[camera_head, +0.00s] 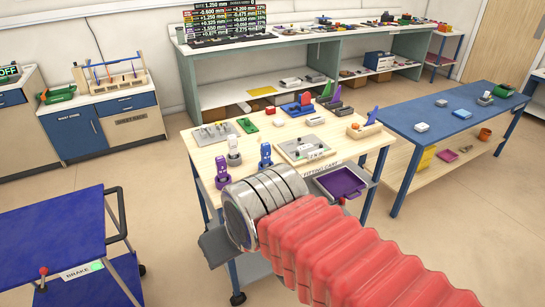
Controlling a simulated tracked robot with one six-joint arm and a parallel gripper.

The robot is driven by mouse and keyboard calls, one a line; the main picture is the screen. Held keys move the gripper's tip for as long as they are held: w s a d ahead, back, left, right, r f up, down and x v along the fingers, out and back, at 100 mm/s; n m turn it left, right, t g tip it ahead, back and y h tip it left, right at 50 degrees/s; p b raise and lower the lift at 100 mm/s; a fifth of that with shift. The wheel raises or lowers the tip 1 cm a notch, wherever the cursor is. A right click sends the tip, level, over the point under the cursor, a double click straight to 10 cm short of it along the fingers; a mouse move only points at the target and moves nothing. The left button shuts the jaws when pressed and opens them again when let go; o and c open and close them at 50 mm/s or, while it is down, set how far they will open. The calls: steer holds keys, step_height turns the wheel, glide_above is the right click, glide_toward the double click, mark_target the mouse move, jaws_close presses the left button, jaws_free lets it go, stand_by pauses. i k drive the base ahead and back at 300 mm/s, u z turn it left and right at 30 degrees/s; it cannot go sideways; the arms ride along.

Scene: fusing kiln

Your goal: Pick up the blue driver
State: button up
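A blue driver (265,154) stands upright in a small holder near the front edge of the light wooden top of the fitting cart (205,158). A white driver-like piece (233,149) stands to its left, and a purple one (221,173) stands nearer the cart's left front corner. My arm, with red bellows and a ribbed metal wrist, reaches in from the lower right. My gripper (214,244) shows only as a grey part beyond the wrist, below and left of the drivers and apart from them. Its fingers are mostly hidden, so its opening cannot be told.
A grey plate with fittings (305,150) lies right of the blue driver. Several small parts crowd the cart's back. A purple tray (341,182) sits at the cart's front right. A blue cart (55,235) is at left, a blue table (440,118) at right. Floor between carts is clear.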

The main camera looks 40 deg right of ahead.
mark_target(266, 151)
steer(key=u, duration=0.05)
steer(key=i, duration=1)
steer(key=z, duration=0.05)
